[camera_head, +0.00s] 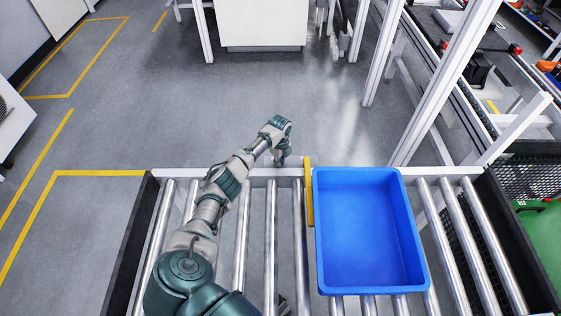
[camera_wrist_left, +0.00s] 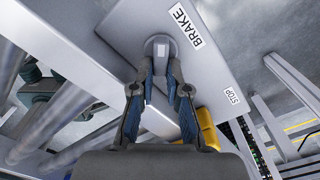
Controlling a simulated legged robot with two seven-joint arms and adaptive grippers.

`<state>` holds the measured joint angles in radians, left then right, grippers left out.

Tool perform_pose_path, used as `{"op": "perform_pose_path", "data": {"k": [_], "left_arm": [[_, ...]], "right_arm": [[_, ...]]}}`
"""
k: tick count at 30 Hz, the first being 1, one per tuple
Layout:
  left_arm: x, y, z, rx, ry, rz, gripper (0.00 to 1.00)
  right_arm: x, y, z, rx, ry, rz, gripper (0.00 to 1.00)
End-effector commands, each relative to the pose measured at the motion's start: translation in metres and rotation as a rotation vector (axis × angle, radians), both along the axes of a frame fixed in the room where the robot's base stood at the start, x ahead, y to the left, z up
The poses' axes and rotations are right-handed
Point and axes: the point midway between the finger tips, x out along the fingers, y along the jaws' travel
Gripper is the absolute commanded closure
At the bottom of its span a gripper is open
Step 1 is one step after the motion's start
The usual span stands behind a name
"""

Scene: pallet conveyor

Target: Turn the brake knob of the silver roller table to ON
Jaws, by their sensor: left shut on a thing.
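The silver roller table (camera_head: 243,240) fills the lower middle of the head view. My left arm reaches over it, and my left gripper (camera_head: 281,160) is at its far edge, pointing down. In the left wrist view the grey brake knob (camera_wrist_left: 157,44) sits on a pale panel (camera_wrist_left: 118,28) beside a white BRAKE label (camera_wrist_left: 187,26). My left gripper (camera_wrist_left: 160,70) is shut on the knob, one finger on each side. A light mark shows on the knob's face. No ON marking is readable. The right gripper is not clearly seen.
A blue bin (camera_head: 370,230) stands on the rollers right of my left arm. A yellow bar (camera_head: 308,190) runs along its left side. The floor beyond the table is clear.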

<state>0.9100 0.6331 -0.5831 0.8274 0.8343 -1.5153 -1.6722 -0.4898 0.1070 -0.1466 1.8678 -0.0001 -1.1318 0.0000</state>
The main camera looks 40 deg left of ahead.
Motion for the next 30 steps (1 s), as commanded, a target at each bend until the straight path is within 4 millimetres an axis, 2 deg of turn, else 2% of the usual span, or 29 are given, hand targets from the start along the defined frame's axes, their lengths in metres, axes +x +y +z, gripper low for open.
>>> {"op": "perform_pose_path", "data": {"k": [9,21,22,24,25,30], "left_arm": [[-0.0029,0.0018,-0.0022,0.003,0.005,-0.068,1.00],[-0.0024,0.0019,-0.0015,0.003,0.003,-0.073,1.00],[-0.0023,0.0019,-0.0014,0.003,0.003,-0.073,0.81],[-0.0022,0.0017,-0.0012,0.003,0.002,-0.072,0.63],[-0.0021,0.0016,-0.0010,0.003,0.002,-0.072,0.60],[-0.0016,0.0009,0.0000,0.001,-0.001,-0.073,0.60]], "right_arm": [[-0.0016,-0.0002,-0.0037,-0.001,0.003,0.001,0.26],[0.0003,0.0000,-0.0021,0.000,0.000,0.001,0.26],[0.0003,0.0000,-0.0020,0.000,0.000,0.001,0.26],[0.0004,-0.0001,-0.0019,0.000,0.000,0.001,0.26],[0.0004,-0.0001,-0.0019,0.000,0.000,0.001,0.26],[0.0007,-0.0001,-0.0015,0.000,0.000,0.000,0.26]]}}
